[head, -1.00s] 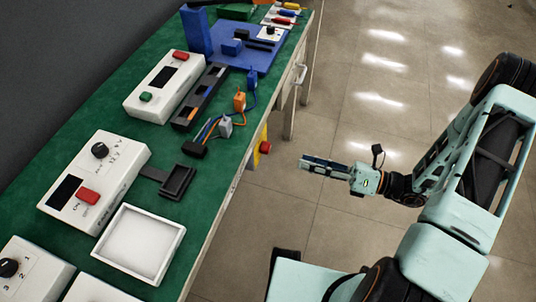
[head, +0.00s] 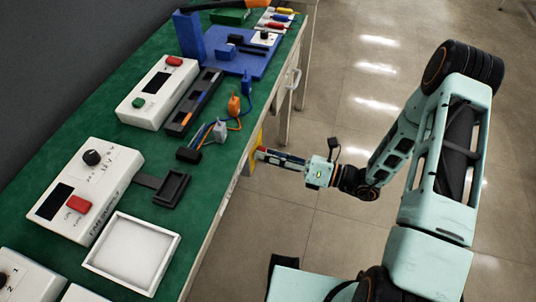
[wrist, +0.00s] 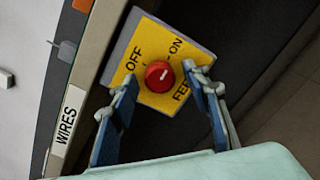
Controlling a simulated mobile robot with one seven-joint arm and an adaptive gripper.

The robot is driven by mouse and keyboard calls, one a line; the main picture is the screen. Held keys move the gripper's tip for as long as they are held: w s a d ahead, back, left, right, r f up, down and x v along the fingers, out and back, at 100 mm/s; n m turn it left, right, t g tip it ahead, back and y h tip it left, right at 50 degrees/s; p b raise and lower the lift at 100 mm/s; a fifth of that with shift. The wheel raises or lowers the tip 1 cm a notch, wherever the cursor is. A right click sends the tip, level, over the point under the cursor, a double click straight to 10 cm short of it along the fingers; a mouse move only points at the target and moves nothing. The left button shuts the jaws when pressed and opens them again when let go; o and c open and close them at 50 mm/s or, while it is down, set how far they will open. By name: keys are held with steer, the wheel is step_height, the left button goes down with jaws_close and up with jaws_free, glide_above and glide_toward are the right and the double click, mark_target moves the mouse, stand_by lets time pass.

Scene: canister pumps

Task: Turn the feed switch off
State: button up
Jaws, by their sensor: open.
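The feed switch is a red round knob (wrist: 159,76) on a yellow plate (wrist: 150,42) marked OFF, ON and a partly hidden FEED label. A small white mark on the knob points up and right, towards ON. In the head view, the yellow plate (head: 254,148) shows on the bench's front side, with the knob hidden by my gripper (head: 262,155). In the wrist view, my gripper (wrist: 161,84) is open, with one blue finger on each side of the knob. I cannot tell whether either finger touches it.
The green-topped bench (head: 209,189) runs along the left, carrying white control boxes (head: 85,190), a white tray (head: 172,258) and a dark small tray (head: 173,188). A WIRES label (wrist: 68,124) is left of the switch. The floor (head: 300,215) beside the bench is clear.

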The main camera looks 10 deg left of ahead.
steer(key=c, duration=1.2)
steer(key=shift+o, duration=0.2)
steer(key=shift+n, duration=0.3)
steer(key=n+b, duration=0.1)
steer(key=n, duration=0.7)
steer(key=n+b, duration=0.2)
steer(key=n, duration=0.7)
steer(key=shift+w+f, duration=0.1)
steer(key=shift+w, duration=0.1)
steer(key=shift+n, duration=0.5)
